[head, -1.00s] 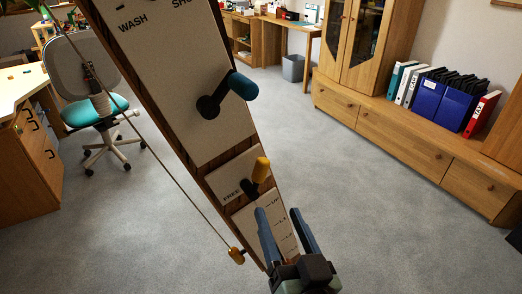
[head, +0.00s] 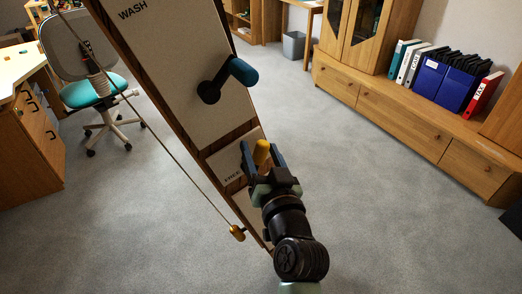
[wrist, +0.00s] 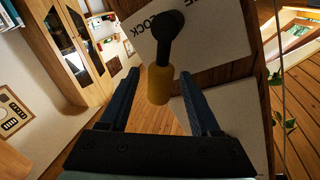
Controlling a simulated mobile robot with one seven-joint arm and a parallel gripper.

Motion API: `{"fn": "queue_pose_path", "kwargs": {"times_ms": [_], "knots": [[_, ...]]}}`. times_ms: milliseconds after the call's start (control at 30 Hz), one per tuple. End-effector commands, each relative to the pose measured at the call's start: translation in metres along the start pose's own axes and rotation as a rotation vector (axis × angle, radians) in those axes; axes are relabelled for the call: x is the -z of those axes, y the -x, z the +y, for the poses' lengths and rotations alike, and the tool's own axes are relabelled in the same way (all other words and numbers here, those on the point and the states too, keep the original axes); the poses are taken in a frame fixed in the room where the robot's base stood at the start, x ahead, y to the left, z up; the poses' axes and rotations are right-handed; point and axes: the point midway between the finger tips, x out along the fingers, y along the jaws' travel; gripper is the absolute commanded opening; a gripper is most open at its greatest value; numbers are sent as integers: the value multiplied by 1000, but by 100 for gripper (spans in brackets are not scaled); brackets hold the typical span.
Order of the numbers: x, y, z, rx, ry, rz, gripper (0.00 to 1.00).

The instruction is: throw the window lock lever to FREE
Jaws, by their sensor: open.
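The window lock lever has a yellow grip (head: 262,152) on a dark pivot, mounted on a white plate (head: 226,166) on the timber brace. The word FREE shows on the plate at the left of the lever in the head view. In the wrist view the yellow grip (wrist: 159,85) hangs from its black pivot, with part of the word LOCK beside it. My gripper (head: 263,158) is open, its two blue fingers on either side of the yellow grip. The wrist view also shows the grip between the fingers (wrist: 165,100), with gaps on both sides. The lever's base is partly hidden in the head view.
A larger teal-handled lever (head: 243,71) stands out from the upper panel marked WASH. A cord with an orange toggle (head: 237,233) hangs along the brace's left side. An office chair (head: 90,90) and wooden cabinet (head: 400,110) stand beyond, with open carpet between.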

Motion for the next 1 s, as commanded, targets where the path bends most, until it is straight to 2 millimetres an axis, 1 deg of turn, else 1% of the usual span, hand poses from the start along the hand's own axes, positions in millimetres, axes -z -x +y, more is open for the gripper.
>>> {"fn": "queue_pose_path", "kwargs": {"times_ms": [200, 367, 500, 567, 1000], "knots": [[0, 0, 0, 0, 0, 0, 64], [0, 0, 0, 0, 0, 0, 35], [0, 0, 0, 0, 0, 0, 10], [0, 0, 0, 0, 0, 0, 0], [0, 0, 0, 0, 0, 0, 0]]}}
